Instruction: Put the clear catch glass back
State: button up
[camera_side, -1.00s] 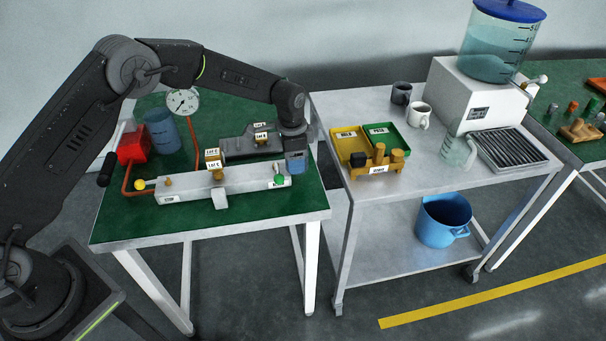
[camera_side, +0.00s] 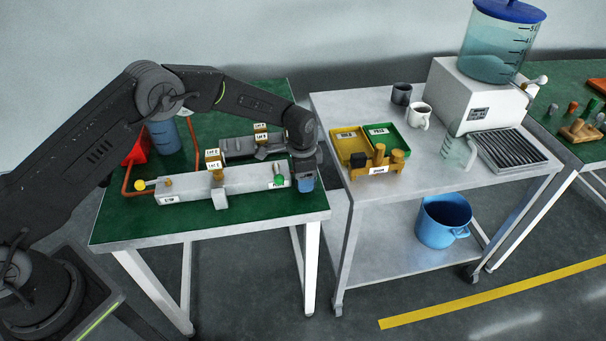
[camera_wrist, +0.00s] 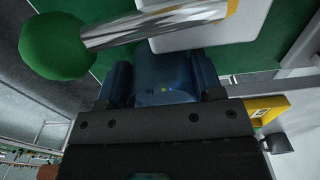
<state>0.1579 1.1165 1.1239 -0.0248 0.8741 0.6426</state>
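A bluish glass (camera_side: 306,184), which I take to be the catch glass, is in my gripper (camera_side: 304,172) at the right end of the grey bench machine (camera_side: 230,183), close to its green-knobbed tap (camera_side: 278,174). In the wrist view the dark blue glass (camera_wrist: 165,80) sits between the two fingers of my gripper (camera_wrist: 162,85), which look shut on it. The tap's green ball (camera_wrist: 57,46) and metal lever (camera_wrist: 150,25) are just beyond it. The fingers hide part of the glass. A clear handled jug (camera_side: 457,152) stands on the cart by the drip tray.
The cart (camera_side: 440,179) stands to the right across a gap. It holds a yellow and a green bin (camera_side: 387,138), a wooden holder (camera_side: 377,164), two mugs and a white dispenser (camera_side: 475,95). A blue bucket (camera_side: 442,222) is on its lower shelf. The green bench front is clear.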

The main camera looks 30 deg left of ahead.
jog(key=o, duration=0.4)
jog(key=shift+r, duration=0.1)
jog(key=s+a+r+n+t, duration=0.15)
jog(key=s+r, duration=0.25)
jog(key=r, duration=0.8)
jog(key=s+a+r+n, duration=0.1)
jog(key=s+a+r, duration=0.15)
jog(key=r, duration=1.05)
jog(key=s+a+r+n+t, duration=0.2)
jog(key=s+r, duration=0.4)
jog(key=s, duration=0.4)
jog(key=s+a+n, duration=0.1)
jog(key=s, duration=0.5)
jog(key=s+a+n+t, duration=0.1)
jog(key=s+n, duration=0.1)
jog(key=s, duration=0.4)
jog(key=s+a+n+t, duration=0.1)
jog(key=s, duration=0.6)
jog(key=shift+a+f+n, duration=0.15)
jog(key=shift+f+n, duration=0.1)
jog(key=shift+f, duration=0.15)
